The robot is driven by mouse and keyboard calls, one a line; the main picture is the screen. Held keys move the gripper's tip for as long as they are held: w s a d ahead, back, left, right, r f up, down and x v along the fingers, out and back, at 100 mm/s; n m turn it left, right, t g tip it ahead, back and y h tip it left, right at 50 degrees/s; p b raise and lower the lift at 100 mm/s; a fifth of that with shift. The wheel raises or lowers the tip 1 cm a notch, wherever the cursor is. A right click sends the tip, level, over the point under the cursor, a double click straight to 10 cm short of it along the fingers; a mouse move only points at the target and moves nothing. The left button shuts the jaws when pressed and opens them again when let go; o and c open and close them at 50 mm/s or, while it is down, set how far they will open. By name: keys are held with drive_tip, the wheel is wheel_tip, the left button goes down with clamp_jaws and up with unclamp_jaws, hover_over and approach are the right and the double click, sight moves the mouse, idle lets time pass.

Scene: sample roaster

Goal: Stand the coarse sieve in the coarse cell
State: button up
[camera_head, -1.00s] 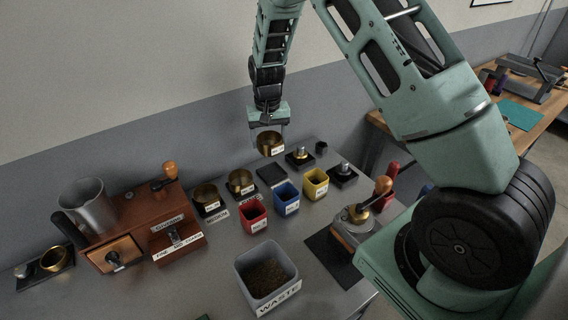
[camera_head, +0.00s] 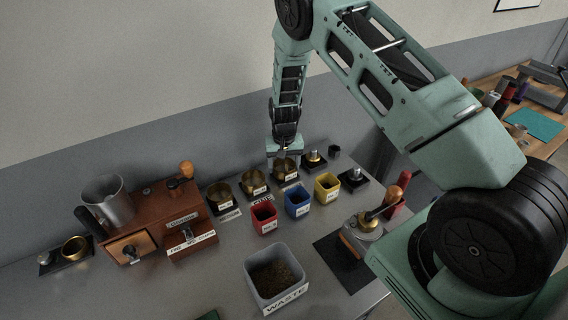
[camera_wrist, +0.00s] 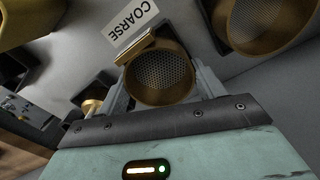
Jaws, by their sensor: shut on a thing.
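The coarse sieve (camera_head: 286,172), a brass cup with a label on its front, is held between the fingers of my gripper (camera_head: 281,158). In the wrist view the sieve (camera_wrist: 160,82) shows its perforated mesh floor, with a gripper finger on either side. The sieve is over the dark square coarse cell (camera_head: 291,184), of which only an edge shows. The "COARSE" label (camera_wrist: 129,27) lies just beside the sieve in the wrist view. I cannot tell whether the sieve's base touches the cell.
Red (camera_head: 264,216), blue (camera_head: 297,201) and yellow (camera_head: 327,187) bins stand in front. A weight-like metal piece (camera_head: 314,158) sits close on the right. The waste bin (camera_head: 274,276) is nearer.

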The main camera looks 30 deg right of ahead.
drive_tip(key=shift+f, duration=0.15)
drive_tip(key=o, duration=1.1)
